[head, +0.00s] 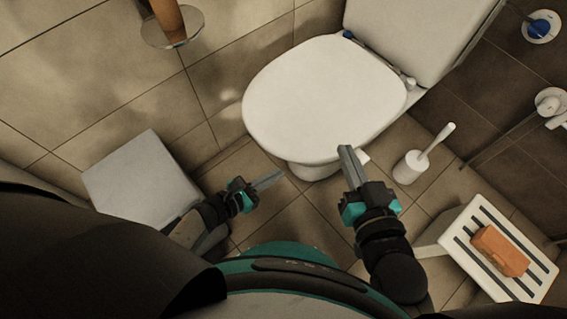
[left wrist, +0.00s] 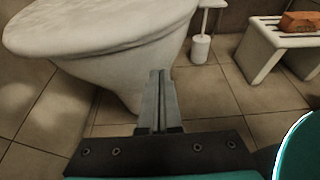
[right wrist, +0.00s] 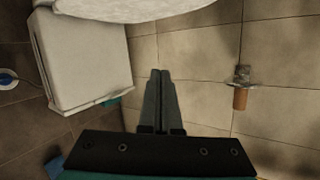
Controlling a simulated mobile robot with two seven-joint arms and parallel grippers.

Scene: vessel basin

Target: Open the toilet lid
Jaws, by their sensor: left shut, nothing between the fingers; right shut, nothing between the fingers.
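The toilet lid (head: 325,95) is white, rounded and lies flat, closed over the bowl, hinged beside the cistern (head: 420,35). In the left wrist view the lid (left wrist: 95,25) fills the upper left above the bowl (left wrist: 125,70). In the right wrist view the pale lid edge (right wrist: 140,8) shows at the top. My right gripper (head: 345,150) is shut and empty, its tips by the lid's near edge; I cannot tell whether they touch. My left gripper (head: 280,175) is shut and empty, apart from the lid, in front and to its left.
A toilet brush (head: 411,166) stands on the floor right of the bowl. A white slatted stool (head: 470,218) with an orange block (head: 499,250) is at the lower right. A white box-like piece (head: 140,180) is at the left. Floor between is clear.

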